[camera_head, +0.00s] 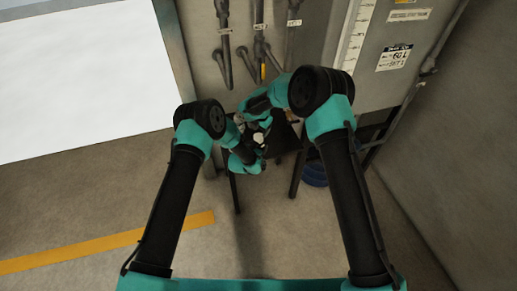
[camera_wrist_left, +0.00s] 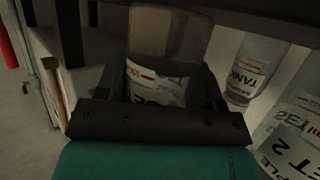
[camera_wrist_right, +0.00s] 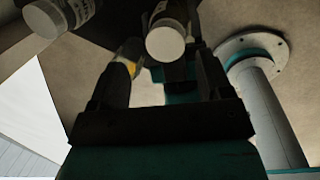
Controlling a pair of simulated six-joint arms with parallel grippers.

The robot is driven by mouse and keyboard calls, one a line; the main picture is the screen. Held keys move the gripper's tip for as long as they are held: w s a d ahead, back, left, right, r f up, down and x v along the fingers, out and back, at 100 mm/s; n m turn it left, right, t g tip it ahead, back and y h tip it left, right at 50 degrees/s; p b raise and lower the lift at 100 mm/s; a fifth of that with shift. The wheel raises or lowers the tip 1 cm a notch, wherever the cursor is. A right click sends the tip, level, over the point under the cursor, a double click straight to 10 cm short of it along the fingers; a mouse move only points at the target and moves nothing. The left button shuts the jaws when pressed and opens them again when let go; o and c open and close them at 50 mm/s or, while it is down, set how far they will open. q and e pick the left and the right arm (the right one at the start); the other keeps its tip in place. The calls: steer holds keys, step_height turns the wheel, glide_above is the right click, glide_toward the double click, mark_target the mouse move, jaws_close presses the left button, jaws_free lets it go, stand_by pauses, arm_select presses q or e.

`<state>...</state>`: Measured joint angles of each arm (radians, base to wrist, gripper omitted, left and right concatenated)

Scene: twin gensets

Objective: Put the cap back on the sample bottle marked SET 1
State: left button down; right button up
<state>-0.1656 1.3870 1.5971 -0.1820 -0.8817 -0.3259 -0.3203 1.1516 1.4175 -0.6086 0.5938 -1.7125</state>
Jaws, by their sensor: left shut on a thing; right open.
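My left gripper (camera_wrist_left: 165,85) is shut around a clear bottle (camera_wrist_left: 168,35) with a white label. Its label is partly hidden by the gripper, and I cannot read the set number. A labelled bottle marked SET 2 (camera_wrist_left: 295,135) and one marked TANK (camera_wrist_left: 250,70) stand to its right. My right gripper (camera_wrist_right: 165,62) is open. A round white cap or bottle end (camera_wrist_right: 165,43) shows between and beyond its fingers. Another white-ended bottle (camera_wrist_right: 45,18) is at upper left. In the head view, a small white top (camera_head: 258,138) shows between both grippers; I cannot tell whose it is.
The small dark table (camera_head: 283,137) stands against the grey cabinet under several pipes with valves (camera_head: 262,50). A blue container (camera_head: 314,174) is on the floor to its right. A flanged grey post (camera_wrist_right: 262,95) is right of my right gripper. The front floor is clear.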

steer(key=shift+o, duration=0.2)
steer(key=o, duration=0.5)
steer(key=shift+r, duration=0.1)
steer(key=r, duration=0.4)
steer(key=s+r, duration=0.1)
steer(key=r, duration=0.2)
steer(key=s+r, duration=0.1)
steer(key=r, duration=0.3)
steer(key=shift+d+r, duration=0.3)
steer(key=shift+d, duration=0.05)
arm_select(q)
steer(key=shift+c, duration=0.8)
jaws_free()
